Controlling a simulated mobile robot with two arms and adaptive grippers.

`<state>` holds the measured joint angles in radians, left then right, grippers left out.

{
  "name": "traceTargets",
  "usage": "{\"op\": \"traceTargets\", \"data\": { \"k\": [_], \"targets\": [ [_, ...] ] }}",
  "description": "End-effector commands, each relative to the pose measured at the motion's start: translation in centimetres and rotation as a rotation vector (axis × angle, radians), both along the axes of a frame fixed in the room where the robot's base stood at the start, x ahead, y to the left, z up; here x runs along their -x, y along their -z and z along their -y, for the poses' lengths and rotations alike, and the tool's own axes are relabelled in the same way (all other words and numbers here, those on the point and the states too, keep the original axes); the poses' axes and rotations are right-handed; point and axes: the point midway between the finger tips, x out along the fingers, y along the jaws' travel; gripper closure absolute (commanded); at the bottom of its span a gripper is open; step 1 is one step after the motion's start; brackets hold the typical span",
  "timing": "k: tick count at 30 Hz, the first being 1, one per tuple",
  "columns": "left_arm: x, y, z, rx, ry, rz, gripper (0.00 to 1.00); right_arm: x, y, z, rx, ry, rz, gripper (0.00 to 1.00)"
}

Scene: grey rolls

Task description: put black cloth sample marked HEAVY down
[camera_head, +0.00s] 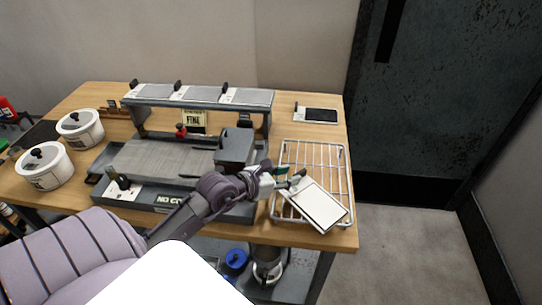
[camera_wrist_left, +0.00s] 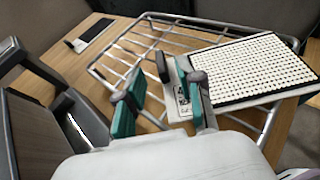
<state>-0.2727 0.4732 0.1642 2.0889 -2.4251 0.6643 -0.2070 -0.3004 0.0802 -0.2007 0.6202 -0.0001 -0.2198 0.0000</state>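A card with a black panel (camera_head: 319,115) lies flat at the table's back right and also shows in the left wrist view (camera_wrist_left: 92,33). No HEAVY mark is readable on it. A pale, dark-edged card (camera_head: 315,206) lies on the wire rack (camera_head: 345,168), askew over its front part. In the left wrist view this card (camera_wrist_left: 255,68) shows a dotted face and a dark upright grip (camera_wrist_left: 162,67). My left gripper (camera_head: 285,181) is at the card's grip end. Its fingers (camera_wrist_left: 165,105) are apart, with nothing visibly clamped between them. My right gripper is out of view.
A grey machine (camera_head: 155,160) with a row of pale cards (camera_head: 195,94) on its upper shelf stands left of the rack. A FINE sign (camera_head: 194,122) is behind its bed. Two white pots (camera_head: 45,168) stand at the left. Bare wood lies between rack and black-panel card.

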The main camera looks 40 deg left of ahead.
Motion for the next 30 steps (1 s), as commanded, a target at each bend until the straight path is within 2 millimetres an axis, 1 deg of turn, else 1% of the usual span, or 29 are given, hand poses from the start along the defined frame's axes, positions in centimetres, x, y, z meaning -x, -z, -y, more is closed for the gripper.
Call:
{"op": "traceTargets", "data": {
  "k": [1,6,9,12,17,30],
  "targets": [
    [1.2,-0.2,-0.2,-0.004,0.001,-0.003,0.63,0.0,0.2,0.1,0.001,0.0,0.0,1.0],
    [4.3,-1.6,-0.9,-0.002,0.002,-0.003,0.63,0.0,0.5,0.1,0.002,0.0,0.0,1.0],
    [5.5,-2.2,-1.3,0.0,0.0,-0.002,0.63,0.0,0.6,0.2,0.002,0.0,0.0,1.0],
    [6.3,-2.6,-1.5,-0.002,0.001,-0.001,0.63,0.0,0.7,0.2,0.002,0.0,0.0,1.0],
    [6.7,-2.8,-1.5,-0.001,0.001,-0.001,0.63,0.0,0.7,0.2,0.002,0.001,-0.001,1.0],
    [6.6,-2.8,-1.6,-0.001,0.001,-0.001,0.63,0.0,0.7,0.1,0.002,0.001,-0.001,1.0]
  ]
}}
